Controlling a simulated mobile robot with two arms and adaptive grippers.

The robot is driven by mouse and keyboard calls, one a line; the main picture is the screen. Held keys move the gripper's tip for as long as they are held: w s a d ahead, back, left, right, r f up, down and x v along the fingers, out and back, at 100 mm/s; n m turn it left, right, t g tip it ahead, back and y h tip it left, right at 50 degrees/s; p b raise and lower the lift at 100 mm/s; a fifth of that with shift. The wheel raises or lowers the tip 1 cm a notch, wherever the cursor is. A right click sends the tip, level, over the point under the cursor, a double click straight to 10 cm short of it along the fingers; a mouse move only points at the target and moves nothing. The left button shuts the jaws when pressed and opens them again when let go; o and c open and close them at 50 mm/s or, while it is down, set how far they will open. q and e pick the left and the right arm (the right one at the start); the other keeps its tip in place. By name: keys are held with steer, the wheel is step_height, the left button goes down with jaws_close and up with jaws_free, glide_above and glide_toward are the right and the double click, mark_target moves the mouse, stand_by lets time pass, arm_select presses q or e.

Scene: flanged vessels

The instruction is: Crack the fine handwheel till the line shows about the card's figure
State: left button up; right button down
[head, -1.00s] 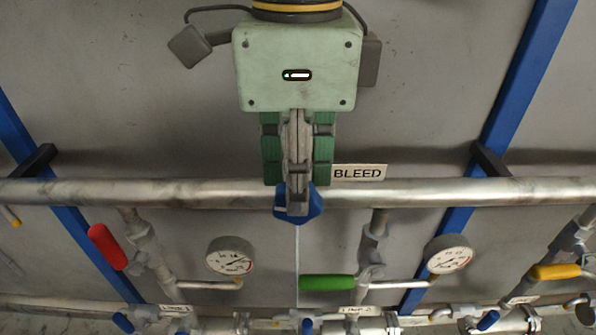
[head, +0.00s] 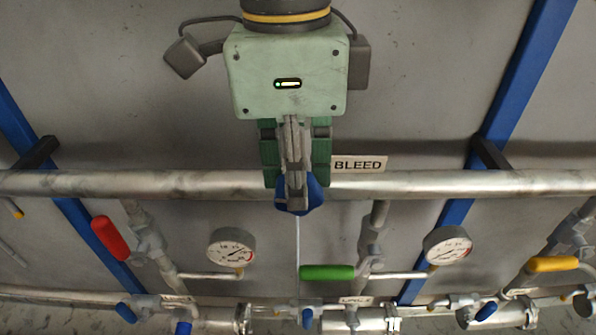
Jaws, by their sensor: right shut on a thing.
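My right gripper (head: 293,203) comes down from the top centre and is shut on a small blue handwheel (head: 313,195). The handwheel sits at the front of the horizontal grey pipe, beside a "BLEED" label (head: 360,164). The fingers cover most of the wheel. A thin pale vertical streak (head: 298,255) runs down below the wheel; I cannot tell whether it is a jet or a rod. A round white gauge (head: 231,247) is at lower left and another gauge (head: 447,246) at lower right; their figures are too small to read surely. No figure card can be made out. My left gripper is out of view.
The horizontal pipe (head: 420,184) crosses the whole view. Below it are valves with a red lever (head: 110,238), a green lever (head: 327,272) and a yellow lever (head: 552,264). Blue slanted struts (head: 520,75) stand at both sides. Several small blue handles line the bottom.

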steer(key=shift+a+h, duration=0.25)
steer(key=shift+h, duration=0.95)
steer(key=c, duration=1.9)
jaws_free()
steer(key=shift+r, duration=0.1)
steer(key=v, duration=1.1)
steer(key=shift+r, duration=0.4)
